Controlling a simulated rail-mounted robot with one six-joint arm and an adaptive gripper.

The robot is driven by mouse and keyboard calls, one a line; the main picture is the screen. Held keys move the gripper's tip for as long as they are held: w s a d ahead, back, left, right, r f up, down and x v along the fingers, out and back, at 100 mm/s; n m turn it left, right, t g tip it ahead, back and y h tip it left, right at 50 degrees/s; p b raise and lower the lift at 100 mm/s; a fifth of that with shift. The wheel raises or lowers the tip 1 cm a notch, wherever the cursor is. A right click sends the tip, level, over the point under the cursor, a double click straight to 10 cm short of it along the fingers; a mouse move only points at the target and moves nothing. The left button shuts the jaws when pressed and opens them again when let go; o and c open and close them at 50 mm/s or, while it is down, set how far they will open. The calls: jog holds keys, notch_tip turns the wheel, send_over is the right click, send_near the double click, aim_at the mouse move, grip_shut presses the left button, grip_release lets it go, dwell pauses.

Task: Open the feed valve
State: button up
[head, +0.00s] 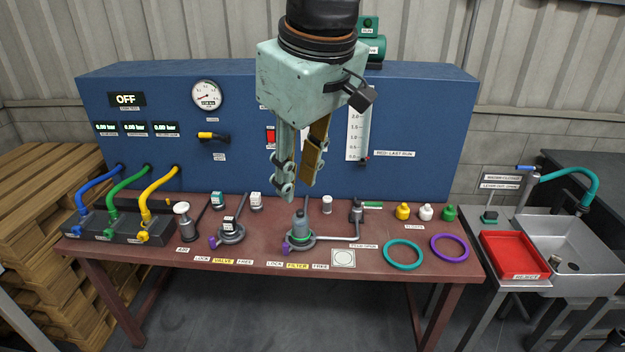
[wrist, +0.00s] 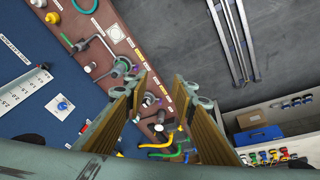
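A valve with a yellow and black handle (head: 212,136) is mounted on the blue panel, left of centre in the head view. The handle lies roughly level. Its label is too small to read, so I cannot confirm that it is the feed valve. My gripper (head: 298,187) points down in front of the panel, right of that valve and apart from it. In the wrist view my gripper (wrist: 163,88) has its two fingers apart with nothing held between them. I cannot pick out the valve handle in the wrist view.
The red-brown bench (head: 370,262) carries a fixture with a green-ringed part (head: 300,230) below my gripper. Blue, green and yellow hoses (head: 160,187) stand at left. Teal (head: 403,253) and purple (head: 449,248) rings lie at right. A red tray (head: 514,256) sits beside the sink.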

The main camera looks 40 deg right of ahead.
jog(key=w+d+f+n, duration=0.2)
jog(key=w+d+f, duration=0.1)
jog(key=w+d, duration=0.7)
jog(key=n+g+p, duration=0.1)
jog(key=n+g, duration=0.1)
jog(key=n, duration=0.3)
send_over(374, 203)
jog(key=s+a, duration=0.2)
notch_tip(374, 203, down, 24)
jog(key=shift+d+f+h, duration=0.15)
jog(key=shift+d+h, duration=0.05)
jog(key=shift+h, duration=0.2)
jog(key=shift+f, duration=0.15)
jog(key=shift+w+d+f+b, duration=0.15)
jog(key=shift+w+d+f, duration=0.15)
jog(key=shift+f, duration=1.9)
jog(key=shift+w+d+f+b, duration=0.1)
jog(key=shift+w+d+f, duration=0.2)
jog(key=shift+f, duration=1.9)
jog(key=shift+w+d+f+b, duration=0.15)
jog(key=shift+w+d+f, duration=0.15)
jog(key=shift+f, duration=1.9)
jog(key=shift+c, duration=0.5)
grip_shut()
